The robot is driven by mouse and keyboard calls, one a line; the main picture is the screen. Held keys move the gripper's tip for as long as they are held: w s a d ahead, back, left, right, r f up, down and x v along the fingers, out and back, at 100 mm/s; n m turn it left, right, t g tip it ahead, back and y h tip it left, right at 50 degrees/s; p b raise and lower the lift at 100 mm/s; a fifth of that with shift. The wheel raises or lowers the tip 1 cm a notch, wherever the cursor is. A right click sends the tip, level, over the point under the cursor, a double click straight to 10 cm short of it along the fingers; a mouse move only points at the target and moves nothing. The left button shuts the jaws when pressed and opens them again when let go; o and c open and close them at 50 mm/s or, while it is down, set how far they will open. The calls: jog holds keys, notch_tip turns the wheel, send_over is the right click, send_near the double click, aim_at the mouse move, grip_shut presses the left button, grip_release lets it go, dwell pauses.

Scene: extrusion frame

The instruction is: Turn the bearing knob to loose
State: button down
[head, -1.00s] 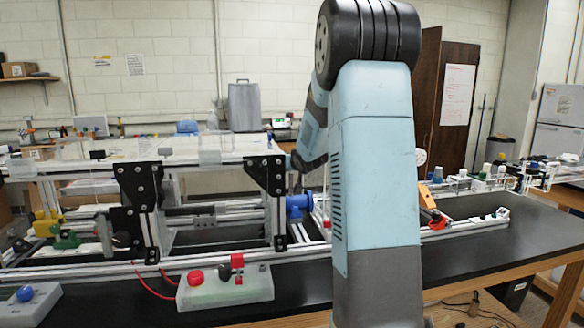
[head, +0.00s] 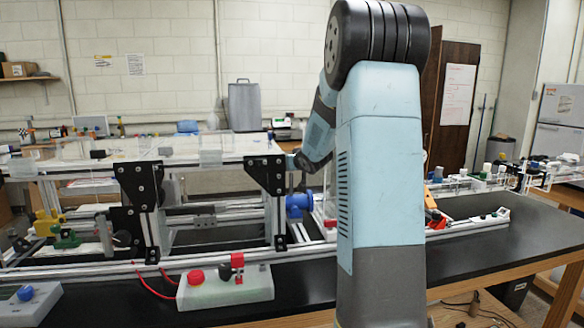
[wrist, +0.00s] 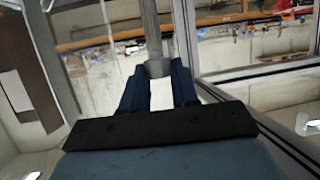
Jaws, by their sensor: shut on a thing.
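In the wrist view my gripper (wrist: 158,78) has its two dark blue fingers close together on either side of a small grey cylindrical piece (wrist: 158,68). This piece sits at the end of a grey rod that runs up the picture, and it looks like the knob. Its markings and turn position are not readable. In the head view my arm hides most of the gripper's area, beside the black bracket (head: 265,175) of the extrusion frame (head: 210,160). A blue round fitting (head: 298,204) shows below my wrist there.
A pale control box (head: 228,289) with a red button stands in front of the frame. A grey box with a blue knob (head: 25,293) is at the far left. More rails and small parts (head: 490,175) lie to the right. The black bench is clear at front right.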

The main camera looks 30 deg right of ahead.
jog(key=shift+n+y, duration=0.4)
jog(key=shift+y, duration=0.1)
jog(key=c, duration=0.9)
grip_release()
jog(key=shift+o, duration=0.2)
jog(key=shift+s, duration=0.1)
jog(key=v, duration=1.3)
jog(key=shift+s, duration=0.3)
jog(key=shift+r, duration=0.1)
